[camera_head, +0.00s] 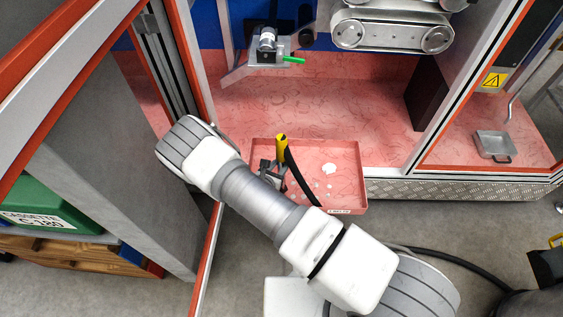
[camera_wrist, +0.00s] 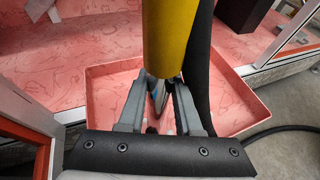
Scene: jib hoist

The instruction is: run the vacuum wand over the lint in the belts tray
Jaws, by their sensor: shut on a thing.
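The belts tray (camera_head: 350,152) is a shallow pink tray with a small label on its front edge, standing at the front of the pink machine floor. My gripper (camera_head: 275,168) is over the tray's left part, shut on the yellow vacuum wand (camera_head: 282,146). The wand (camera_wrist: 165,38) stands between my fingers (camera_wrist: 160,85) in the wrist view, with its black hose beside it. The wand's lower end is hidden, so I cannot tell whether it touches the tray (camera_wrist: 235,95).
A red-and-grey door frame (camera_head: 207,235) stands left of my arm. A conveyor unit (camera_head: 392,33) and a bracket with a green piece (camera_head: 293,60) are above and behind the tray. A metal pan (camera_head: 494,145) sits at right. The black hose (camera_head: 450,258) trails over the floor.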

